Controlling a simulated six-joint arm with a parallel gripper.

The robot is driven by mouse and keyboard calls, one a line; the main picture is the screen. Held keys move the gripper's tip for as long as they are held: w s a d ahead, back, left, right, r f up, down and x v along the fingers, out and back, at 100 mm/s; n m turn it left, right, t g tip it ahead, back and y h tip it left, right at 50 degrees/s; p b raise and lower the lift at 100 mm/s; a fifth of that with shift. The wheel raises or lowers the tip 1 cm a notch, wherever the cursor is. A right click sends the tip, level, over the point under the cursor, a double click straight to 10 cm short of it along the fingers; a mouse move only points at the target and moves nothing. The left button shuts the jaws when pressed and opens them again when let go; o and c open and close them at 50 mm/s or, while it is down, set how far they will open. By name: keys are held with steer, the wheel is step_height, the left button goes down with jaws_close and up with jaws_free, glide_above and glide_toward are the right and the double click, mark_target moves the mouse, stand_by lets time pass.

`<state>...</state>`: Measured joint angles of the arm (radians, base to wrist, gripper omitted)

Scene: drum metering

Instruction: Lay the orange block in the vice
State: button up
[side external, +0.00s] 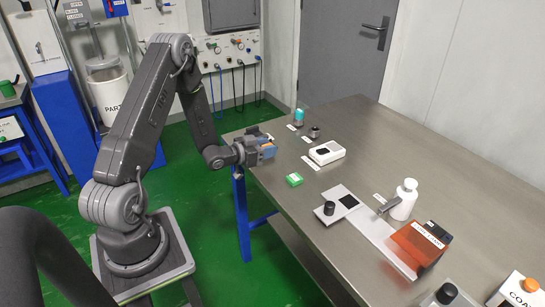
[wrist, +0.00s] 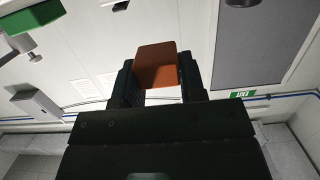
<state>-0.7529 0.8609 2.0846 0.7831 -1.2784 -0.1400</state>
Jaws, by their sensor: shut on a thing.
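My gripper (side external: 266,151) is at the table's left edge in the side external view, pointing sideways toward the table. It is shut on the orange block (wrist: 157,62), which sits between the two dark fingers in the wrist view. In the side external view only a small orange-brown part of the block (side external: 268,146) shows at the fingertips. I cannot pick out a vice for certain in either view.
On the steel table (side external: 395,150) stand a white box with a black top (side external: 327,152), a green block (side external: 294,180), a plate with a black knob (side external: 337,205), a white bottle (side external: 404,200) and an orange see-through cover (side external: 418,245).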

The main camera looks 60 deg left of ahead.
steer(key=s+a+r, duration=0.5)
steer(key=s+r, duration=0.1)
steer(key=s, duration=0.1)
steer(key=w+d+r+m+h, duration=0.2)
steer(key=w+d+r, duration=0.2)
steer(key=d, duration=0.8)
steer(key=w+d+r+m+h, duration=0.1)
steer(key=w+d+r+h, duration=0.3)
steer(key=d, duration=0.7)
steer(key=s+f+n+y, duration=0.1)
steer(key=f+y, duration=0.1)
steer(key=f, duration=0.2)
steer(key=s+f+n+y, duration=0.1)
steer(key=s+f+y, duration=0.1)
steer(key=f, duration=0.2)
steer(key=s+d+f+n+y, duration=0.1)
steer(key=f+y, duration=0.1)
steer(key=f, duration=0.3)
steer(key=shift+s+d, duration=0.1)
steer(key=shift+s, duration=0.25)
steer(key=shift+s+f, duration=0.3)
steer(key=shift+s, duration=0.1)
